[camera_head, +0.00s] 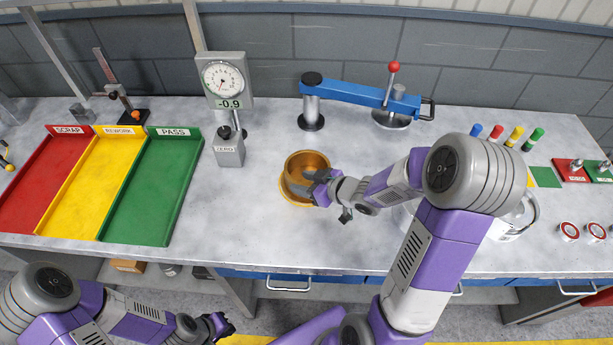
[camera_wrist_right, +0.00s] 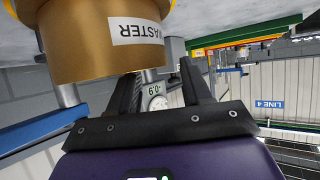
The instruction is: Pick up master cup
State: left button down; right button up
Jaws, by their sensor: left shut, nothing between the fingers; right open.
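The master cup (camera_head: 304,162) is a brass-coloured round cup with a wider base, standing upright on the grey workbench (camera_head: 260,225). In the right wrist view the cup (camera_wrist_right: 85,45) fills the upper left and bears a white label reading "MASTER". My right gripper (camera_head: 318,187) is at the cup's front right side in the head view. Its fingers (camera_wrist_right: 165,85) are apart with nothing between them, and the cup is beside them. Whether a finger touches the cup cannot be told. My left gripper (camera_head: 222,325) is shut and empty, low in front of the bench.
A dial gauge stand (camera_head: 228,110) is left of the cup. A blue lever press (camera_head: 360,95) stands behind it. Red (camera_head: 48,190), yellow (camera_head: 95,190) and green (camera_head: 160,195) trays lie at the left. A metal container (camera_head: 515,215) is partly hidden behind my right arm.

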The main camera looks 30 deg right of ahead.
aim_at(294, 179)
jog(key=b+x, duration=0.1)
jog(key=x, duration=0.3)
grip_shut()
dwell(1.3)
jog(key=shift+w+r, duration=0.1)
jog(key=shift+r, duration=0.1)
